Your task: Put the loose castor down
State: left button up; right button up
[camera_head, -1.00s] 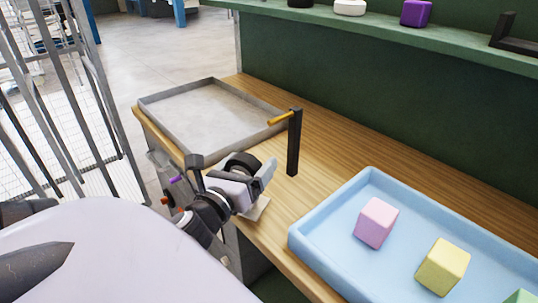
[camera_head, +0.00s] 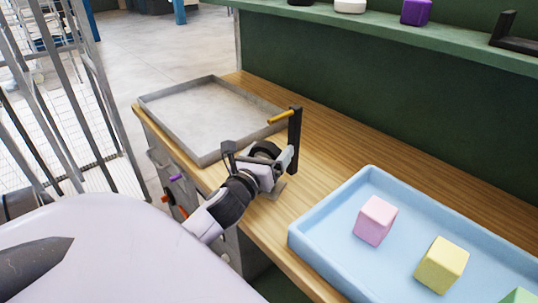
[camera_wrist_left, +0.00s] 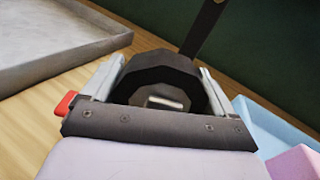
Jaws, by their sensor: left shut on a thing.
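The loose castor, with a thick black wheel (camera_wrist_left: 160,75), sits between the fingers of my left gripper in the left wrist view. In the head view its dark wheel (camera_head: 266,149) shows at the top of my left gripper (camera_head: 272,166). That gripper is shut on it, over the wooden bench beside the black post (camera_head: 294,140) with a yellow peg. The castor's underside is hidden, so I cannot tell whether it touches the bench. My right gripper is not in view.
A grey metal tray (camera_head: 152,122) lies on the bench (camera_head: 350,150) behind the gripper. A blue tray (camera_head: 310,236) with pink, yellow and green foam blocks stands to the right. Bare wood lies between post and blue tray. A green shelf (camera_head: 390,36) runs above.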

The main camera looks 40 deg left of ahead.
pick_arm(q)
jog(key=shift+f, duration=0.1)
jog(key=o, duration=1.2)
jog(key=shift+f, duration=0.15)
jog(key=shift+r, duration=0.25)
jog(key=shift+s+f, duration=0.1)
jog(key=shift+s, duration=0.15)
jog(key=b+v, duration=0.1)
jog(key=v, duration=0.9)
jog(key=shift+v, duration=0.8)
